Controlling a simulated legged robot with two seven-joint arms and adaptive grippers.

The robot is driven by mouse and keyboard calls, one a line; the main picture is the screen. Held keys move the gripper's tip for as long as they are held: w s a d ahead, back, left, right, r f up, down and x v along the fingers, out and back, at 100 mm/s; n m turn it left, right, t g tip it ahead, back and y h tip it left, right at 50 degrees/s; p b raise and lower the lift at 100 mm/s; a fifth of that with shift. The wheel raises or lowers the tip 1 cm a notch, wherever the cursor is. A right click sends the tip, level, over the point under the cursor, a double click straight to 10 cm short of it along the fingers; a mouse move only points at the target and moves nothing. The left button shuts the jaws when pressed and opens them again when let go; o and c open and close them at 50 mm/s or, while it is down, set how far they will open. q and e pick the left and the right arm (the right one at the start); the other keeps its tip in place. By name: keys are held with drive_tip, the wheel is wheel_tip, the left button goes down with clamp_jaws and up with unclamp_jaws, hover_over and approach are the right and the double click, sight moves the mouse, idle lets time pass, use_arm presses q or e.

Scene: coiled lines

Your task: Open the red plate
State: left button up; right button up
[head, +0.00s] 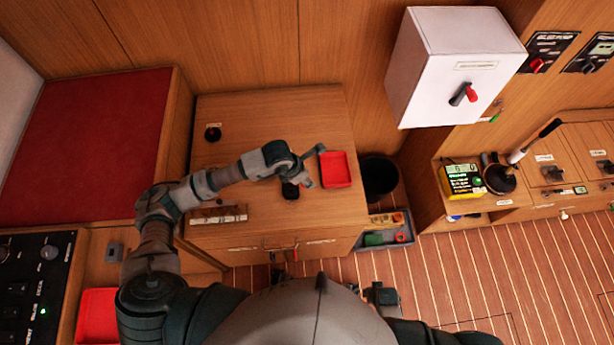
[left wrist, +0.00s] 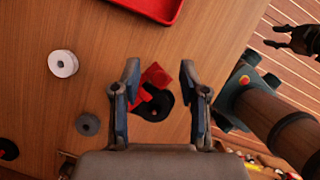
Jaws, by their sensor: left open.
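A small red plate (left wrist: 153,78) shows in the left wrist view, lying at a tilt over a round black fitting (left wrist: 152,105) on the wooden top. I cannot tell how the two are joined. My left gripper (head: 312,166) is over the wooden top; in its wrist view (left wrist: 162,92) the fingers are spread, with the red plate seen between them and nothing held. In the head view the black fitting (head: 290,191) shows just below the gripper, with the plate hardly visible. A dark claw, apparently my right gripper (left wrist: 298,38), is at the wrist view's upper right.
A red tray (head: 335,169) lies right of my left gripper on the wooden top (head: 285,115). A black bin (head: 378,178) stands beside it. A white box (head: 450,65) with a red-tipped handle is on the wall. A white disc (left wrist: 62,63) is left of the fingers.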

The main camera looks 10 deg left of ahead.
use_arm(q)
drive_tip(key=v, duration=1.1)
drive_tip(key=shift+r, duration=0.2)
drive_tip(key=shift+a, duration=0.15)
